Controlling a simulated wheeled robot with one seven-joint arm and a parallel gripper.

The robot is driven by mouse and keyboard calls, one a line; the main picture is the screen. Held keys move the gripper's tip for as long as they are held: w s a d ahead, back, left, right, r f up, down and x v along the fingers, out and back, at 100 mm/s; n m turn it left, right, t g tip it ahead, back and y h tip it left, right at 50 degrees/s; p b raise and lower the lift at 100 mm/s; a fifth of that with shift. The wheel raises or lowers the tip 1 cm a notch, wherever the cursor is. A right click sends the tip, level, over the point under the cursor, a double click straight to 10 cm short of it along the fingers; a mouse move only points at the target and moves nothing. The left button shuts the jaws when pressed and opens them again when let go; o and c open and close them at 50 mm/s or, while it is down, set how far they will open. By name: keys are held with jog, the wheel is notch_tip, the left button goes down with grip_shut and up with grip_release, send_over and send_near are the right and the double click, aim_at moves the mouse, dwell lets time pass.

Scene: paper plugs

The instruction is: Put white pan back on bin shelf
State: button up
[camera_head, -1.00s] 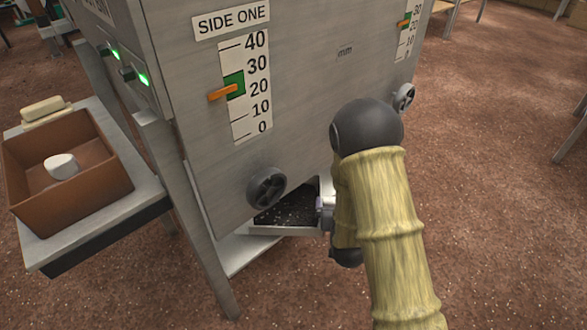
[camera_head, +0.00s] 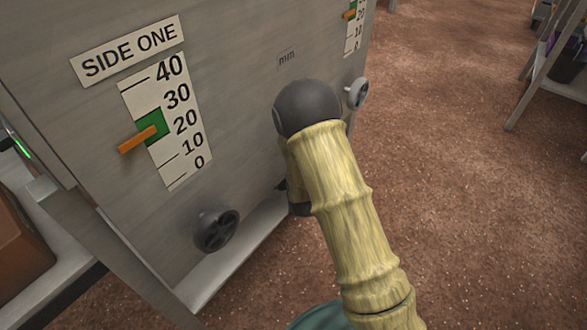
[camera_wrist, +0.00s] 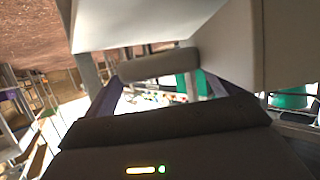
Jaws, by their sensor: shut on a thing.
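In the head view, my gripper and the pan are hidden behind my bent arm and the machine. The pale bin shelf (camera_head: 222,268) runs low along the base of the metal machine (camera_head: 240,110); its visible front part is bare.
A black handwheel (camera_head: 216,231) and an orange pointer (camera_head: 137,139) stick out of the machine's front. A second handwheel (camera_head: 356,93) is at the right. A brown box (camera_head: 18,250) stands at the left edge. Open floor (camera_head: 450,210) lies to the right.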

jog(key=shift+s+a, duration=0.1)
notch_tip(320, 180, down, 4)
jog(key=b, duration=0.3)
jog(key=shift+r, duration=0.3)
jog(key=o, duration=0.8)
jog(key=shift+o, duration=0.2)
